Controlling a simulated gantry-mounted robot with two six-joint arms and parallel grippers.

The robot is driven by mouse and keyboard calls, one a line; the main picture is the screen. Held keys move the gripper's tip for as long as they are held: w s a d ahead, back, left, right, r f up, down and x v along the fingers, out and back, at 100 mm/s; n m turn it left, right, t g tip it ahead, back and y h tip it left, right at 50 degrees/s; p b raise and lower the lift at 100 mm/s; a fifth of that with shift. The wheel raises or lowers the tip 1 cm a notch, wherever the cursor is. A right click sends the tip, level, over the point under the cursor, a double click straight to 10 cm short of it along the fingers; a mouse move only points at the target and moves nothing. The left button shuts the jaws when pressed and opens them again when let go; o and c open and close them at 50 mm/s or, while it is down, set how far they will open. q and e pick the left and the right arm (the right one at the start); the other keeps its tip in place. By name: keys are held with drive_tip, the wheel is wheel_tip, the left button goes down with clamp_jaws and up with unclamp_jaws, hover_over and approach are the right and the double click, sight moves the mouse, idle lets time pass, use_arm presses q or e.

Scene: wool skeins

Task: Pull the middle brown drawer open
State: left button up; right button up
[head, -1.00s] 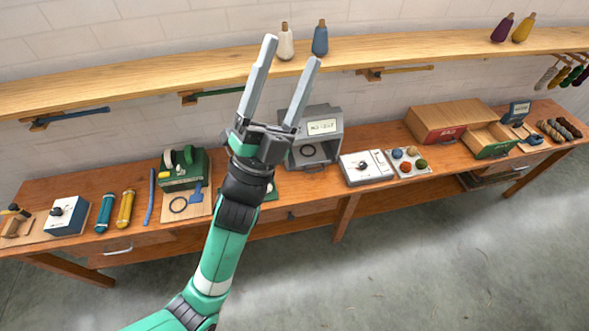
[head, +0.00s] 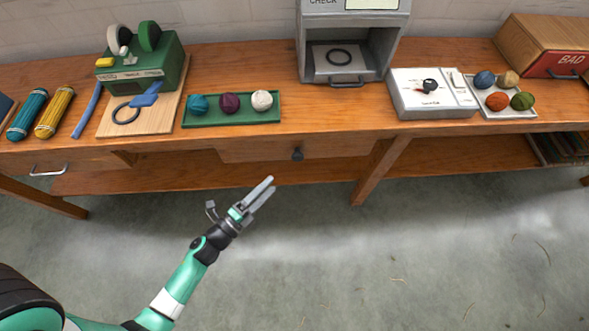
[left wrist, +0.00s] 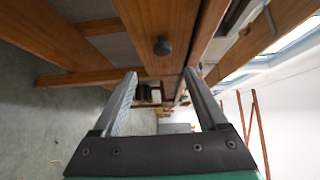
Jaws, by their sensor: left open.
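The middle brown drawer (head: 330,148) is a flat wooden front under the table edge with a round dark knob (head: 298,154). It looks shut, flush with the table front. My left gripper (head: 266,190) is open and empty, in front of and below the knob, to its left in the head view. In the left wrist view the knob (left wrist: 162,47) shows beyond the two spread fingers of my left gripper (left wrist: 163,80), apart from them. My right gripper is in neither view.
The wooden table (head: 290,113) carries a green tray (head: 235,122) with three wool balls, a grey check box (head: 350,60) and a white device (head: 433,98). A table leg (head: 380,170) stands right of the drawer. The floor in front is clear.

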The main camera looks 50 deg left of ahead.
sight(296, 159)
use_arm(q)
drive_tip(key=w, duration=0.4)
drive_tip(key=w+a+b, duration=0.1)
drive_tip(key=w, duration=0.3)
drive_tip(key=w+b, duration=0.1)
drive_tip(key=w, duration=0.3)
drive_tip(key=shift+a+r, duration=0.2)
drive_tip(key=shift+a, duration=0.1)
clamp_jaws()
idle(0.9)
